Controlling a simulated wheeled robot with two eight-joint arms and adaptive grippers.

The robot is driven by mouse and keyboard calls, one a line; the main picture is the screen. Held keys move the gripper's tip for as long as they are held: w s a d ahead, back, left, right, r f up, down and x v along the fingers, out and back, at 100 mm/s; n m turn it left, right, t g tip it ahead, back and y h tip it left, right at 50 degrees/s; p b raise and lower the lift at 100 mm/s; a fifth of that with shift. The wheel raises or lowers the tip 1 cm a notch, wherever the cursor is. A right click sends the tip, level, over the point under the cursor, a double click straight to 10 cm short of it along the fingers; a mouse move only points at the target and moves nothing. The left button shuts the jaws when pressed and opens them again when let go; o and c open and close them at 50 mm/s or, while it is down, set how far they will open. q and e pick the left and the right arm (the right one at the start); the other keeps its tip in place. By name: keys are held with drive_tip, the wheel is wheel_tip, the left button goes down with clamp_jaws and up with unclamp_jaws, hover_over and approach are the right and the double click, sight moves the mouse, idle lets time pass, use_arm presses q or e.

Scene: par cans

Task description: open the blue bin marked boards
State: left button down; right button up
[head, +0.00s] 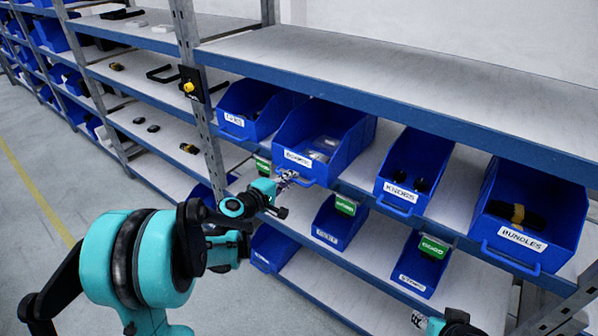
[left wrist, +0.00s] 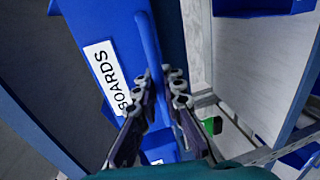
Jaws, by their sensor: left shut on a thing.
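The blue bin marked boards (head: 353,150) sits on the middle shelf, second from the left in the near row. Its top is open at the front and pale pieces lie inside. Its white label (left wrist: 106,76) reads BOARDS in the left wrist view. My left gripper (head: 285,180) is at the bin's front, shut on its blue handle (left wrist: 148,38). In the left wrist view the fingers (left wrist: 166,82) lie on both sides of the handle bar. My right gripper (head: 418,319) is low at the bottom right, away from the bins; its jaw opening is too small to judge.
Blue bins stand beside it: one at the left (head: 252,125), knobs (head: 415,165) and bundles (head: 535,215) at the right. Smaller bins with green tags (head: 433,247) are on the shelf below. A metal upright (head: 205,130) with a yellow knob (head: 188,87) stands left.

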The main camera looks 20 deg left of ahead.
use_arm(q)
drive_tip(key=f+v, duration=0.3)
drive_tip(key=v, duration=1.1)
drive_tip(key=shift+s, duration=0.6)
drive_tip(key=shift+a, duration=0.15)
drive_tip(key=c, duration=1.9)
unclamp_jaws()
drive_tip(key=v, duration=1.2)
